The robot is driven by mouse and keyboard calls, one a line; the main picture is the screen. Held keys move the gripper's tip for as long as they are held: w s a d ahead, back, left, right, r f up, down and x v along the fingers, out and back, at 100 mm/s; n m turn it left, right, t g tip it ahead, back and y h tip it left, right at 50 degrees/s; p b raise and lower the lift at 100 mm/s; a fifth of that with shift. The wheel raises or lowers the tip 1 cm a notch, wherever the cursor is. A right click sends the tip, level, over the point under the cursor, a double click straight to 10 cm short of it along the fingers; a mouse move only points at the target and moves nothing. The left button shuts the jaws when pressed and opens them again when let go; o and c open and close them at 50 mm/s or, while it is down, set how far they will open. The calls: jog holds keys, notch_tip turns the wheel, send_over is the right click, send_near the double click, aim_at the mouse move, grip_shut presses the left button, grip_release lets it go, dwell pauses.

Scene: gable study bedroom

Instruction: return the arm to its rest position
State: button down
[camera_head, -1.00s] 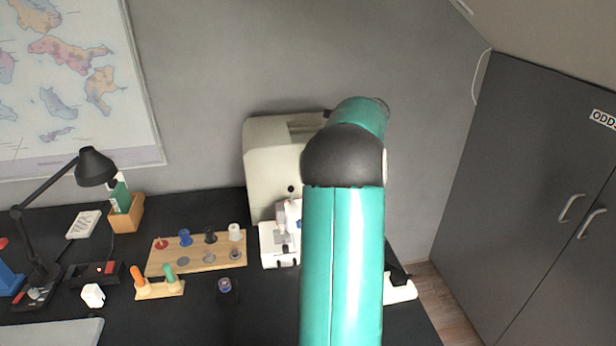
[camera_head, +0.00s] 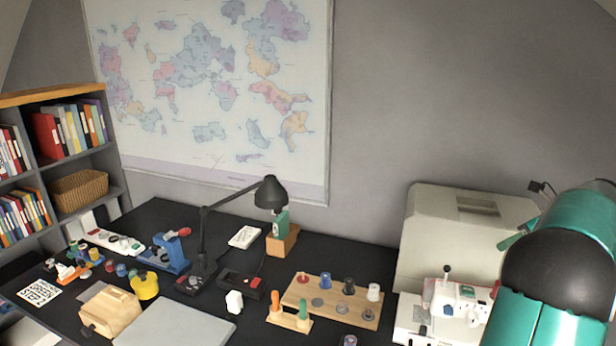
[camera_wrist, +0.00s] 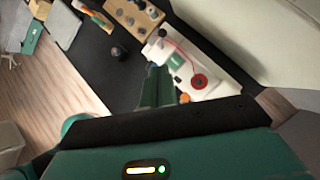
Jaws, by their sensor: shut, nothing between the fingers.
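My gripper (camera_wrist: 156,70) shows in the wrist view as teal fingers, shut and empty. It points down over the desk's black top (camera_wrist: 95,48), beside the white sewing machine base (camera_wrist: 205,72) with a red disc. In the head view the arm hides part of the machine, and I cannot make out the fingertips there.
A wooden spool board (camera_head: 335,303), a small holder with orange and green handles (camera_head: 290,320) and a black desk lamp (camera_head: 270,192) stand on the desk. A shelf (camera_head: 60,150) is at the left. Wooden floor (camera_wrist: 50,95) shows beyond the desk edge.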

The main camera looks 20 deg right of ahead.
jog(key=w+a+r+n+g, duration=0.1)
jog(key=a+r+n, duration=0.1)
jog(key=a+n, duration=0.95)
jog(key=w+a+r+n+g, duration=0.1)
jog(key=w+a+r+n, duration=0.2)
jog(key=a, duration=1.5)
jog(key=s+a+f+n+h, duration=0.1)
jog(key=s+a+f+n, duration=0.2)
jog(key=s+a+n, duration=0.4)
jog(key=s+a+f+n+h, duration=0.2)
jog(key=s+a+n, duration=0.5)
jog(key=a+n, duration=0.5)
jog(key=shift+a+f+t+h, duration=0.3)
jog(key=shift+a+f+t, duration=0.1)
jog(key=shift+a+f, duration=0.45)
jog(key=shift+d+n, duration=0.1)
jog(key=shift+n, duration=0.15)
